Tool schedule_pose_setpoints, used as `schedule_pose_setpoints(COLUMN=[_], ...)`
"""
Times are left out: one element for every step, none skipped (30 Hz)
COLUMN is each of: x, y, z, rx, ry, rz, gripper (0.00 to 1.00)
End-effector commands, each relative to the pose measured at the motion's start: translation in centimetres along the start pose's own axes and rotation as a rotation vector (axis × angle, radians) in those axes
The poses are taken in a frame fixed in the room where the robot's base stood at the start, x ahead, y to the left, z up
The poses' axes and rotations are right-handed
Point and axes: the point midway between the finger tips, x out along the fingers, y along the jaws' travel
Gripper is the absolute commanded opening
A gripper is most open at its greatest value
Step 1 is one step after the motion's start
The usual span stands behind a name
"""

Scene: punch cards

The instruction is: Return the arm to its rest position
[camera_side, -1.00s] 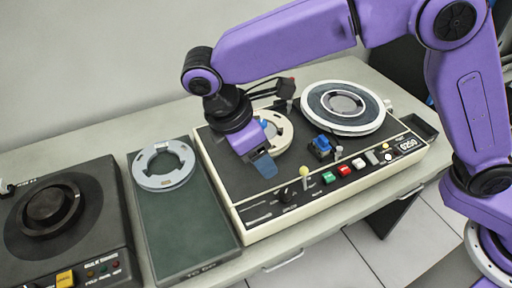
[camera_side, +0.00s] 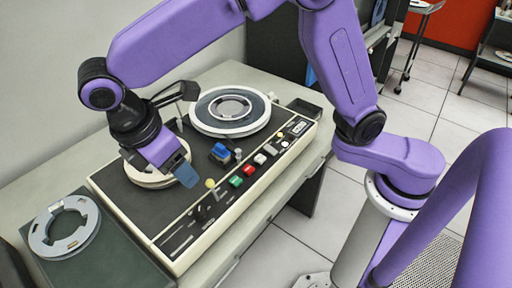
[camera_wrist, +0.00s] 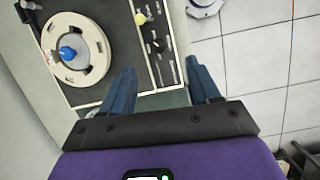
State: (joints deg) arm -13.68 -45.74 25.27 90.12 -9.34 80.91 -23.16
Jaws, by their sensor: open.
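My arm is purple and reaches over the cream-and-black tape deck (camera_side: 130,205) in the side view. My gripper (camera_side: 182,172) hangs above the deck, in front of the cream reel (camera_side: 140,178), which it partly hides. In the wrist view the two blue fingers of my gripper (camera_wrist: 163,88) are spread apart with nothing between them. Beyond them show the deck's edge and control strip. The cream reel (camera_wrist: 95,72) with a blue knob (camera_wrist: 67,53) at its centre lies to the left there.
A larger white-rimmed reel (camera_side: 230,130) sits at the deck's back right. A grey ring (camera_side: 42,240) lies on a dark green pad (camera_side: 105,262) at left. Tiled floor (camera_side: 290,240) is open in front.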

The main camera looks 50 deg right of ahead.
Motion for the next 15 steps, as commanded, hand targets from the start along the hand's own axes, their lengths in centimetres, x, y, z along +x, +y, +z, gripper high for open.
schedule_pose_setpoints(x=[0.2, 0.3, 0.6, 0.8, 1.0, 1.4, 1.6, 1.9, 2.2, 2.5, 2.9, 3.3, 3.6, 4.0, 4.5], y=[-0.3, -0.6, -1.0, -1.3, -1.6, -2.1, -2.5, -2.9, -3.5, -3.9, -4.4, -5.0, -5.5, -6.1, -6.8], z=[1.7, 2.6, 3.7, 4.6, 5.5, 6.6, 7.5, 8.4, 9.5, 10.4, 11.3, 12.4, 13.3, 14.2, 15.3], rx=[0.020, 0.032, 0.047, 0.059, 0.071, 0.087, 0.100, 0.111, 0.129, 0.141, 0.153, 0.170, 0.184, 0.195, 0.214], ry=[0.021, 0.033, 0.048, 0.060, 0.071, 0.086, 0.099, 0.110, 0.127, 0.137, 0.149, 0.165, 0.176, 0.188, 0.202], rz=[0.000, -0.001, -0.003, -0.004, -0.005, -0.007, -0.008, -0.011, -0.013, -0.015, -0.017, -0.020, -0.024, -0.026, -0.031], gripper=[0.61, 0.61, 0.61, 0.61, 0.61, 0.61, 0.61, 0.61, 0.61, 0.61, 0.61, 0.61, 0.61, 0.61, 0.61])
